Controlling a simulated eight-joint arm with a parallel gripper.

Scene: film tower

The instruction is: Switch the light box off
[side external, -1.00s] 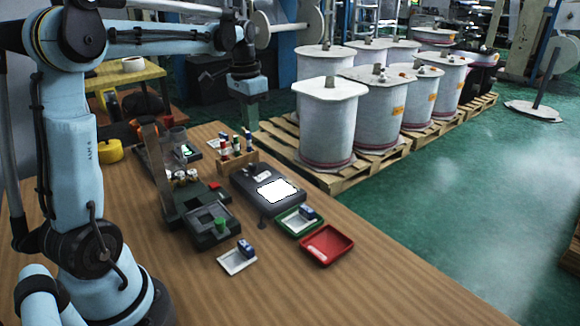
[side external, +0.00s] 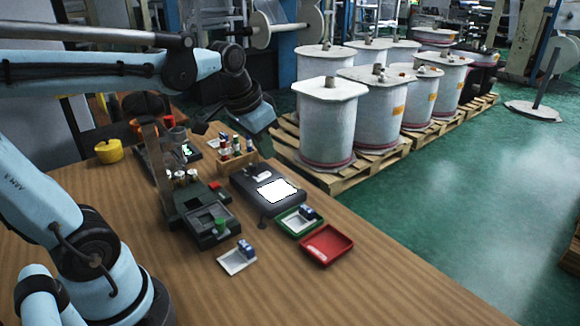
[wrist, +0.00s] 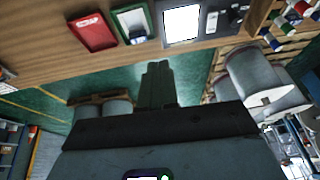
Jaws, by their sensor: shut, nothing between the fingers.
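The light box (side external: 240,183) is a dark flat unit on the wooden table, and its panel (side external: 277,191) glows bright white. A small pale part sits on its top beside the panel. My gripper (wrist: 157,68) is shut and empty in the wrist view. In the side view my tilted wrist is above and behind the light box, apart from it; the fingertips are not clear there.
A green-rimmed tray (side external: 287,226) and a red tray (side external: 327,246) stand near the light box. A wooden rack of small bottles (side external: 251,158) is behind it. A dark stand (side external: 177,208) is to its left. The front right tabletop is clear.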

